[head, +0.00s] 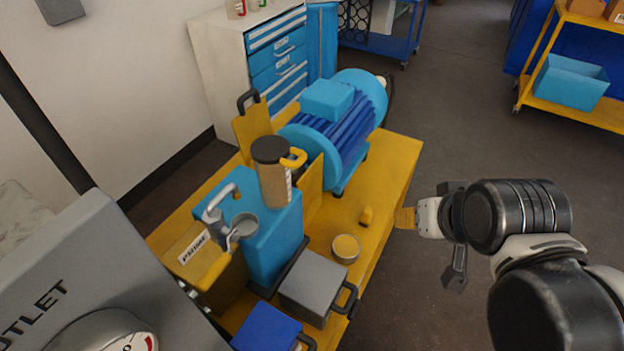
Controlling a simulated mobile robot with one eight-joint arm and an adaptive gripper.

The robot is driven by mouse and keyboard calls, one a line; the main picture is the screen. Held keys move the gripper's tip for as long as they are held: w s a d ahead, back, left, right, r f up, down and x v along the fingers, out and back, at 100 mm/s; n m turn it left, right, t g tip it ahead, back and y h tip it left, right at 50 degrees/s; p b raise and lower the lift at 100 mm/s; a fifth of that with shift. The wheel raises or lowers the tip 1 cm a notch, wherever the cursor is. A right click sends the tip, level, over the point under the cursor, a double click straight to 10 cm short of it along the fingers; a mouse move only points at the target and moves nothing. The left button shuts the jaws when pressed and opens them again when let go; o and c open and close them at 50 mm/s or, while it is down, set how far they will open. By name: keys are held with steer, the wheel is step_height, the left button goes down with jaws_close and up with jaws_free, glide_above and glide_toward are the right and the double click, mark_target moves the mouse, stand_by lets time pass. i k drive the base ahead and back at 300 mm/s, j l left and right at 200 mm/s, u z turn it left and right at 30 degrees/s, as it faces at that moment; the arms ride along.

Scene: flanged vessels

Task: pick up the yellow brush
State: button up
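A small upright yellow piece (366,216), which looks like the yellow brush, stands on the yellow table top near its right edge; its bristles cannot be made out. My gripper (455,228) is to the right of it, beyond the table edge, with clear space between them. Its dark fingers appear spread apart, one above and one below. A pale part with a flat yellow-tan end (405,218) sticks out to the left at the wrist. I cannot tell whether it belongs to my gripper.
A yellow-topped round tin (346,249), a grey block (314,286) and a blue motor (335,125) surround the yellow piece on the yellow table (395,170). A blue vessel with a tan cup (272,180) stands left.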

mark_target(365, 217)
steer(key=l+u, duration=0.9)
steer(key=k+l+u, duration=0.15)
steer(key=l+u, duration=0.3)
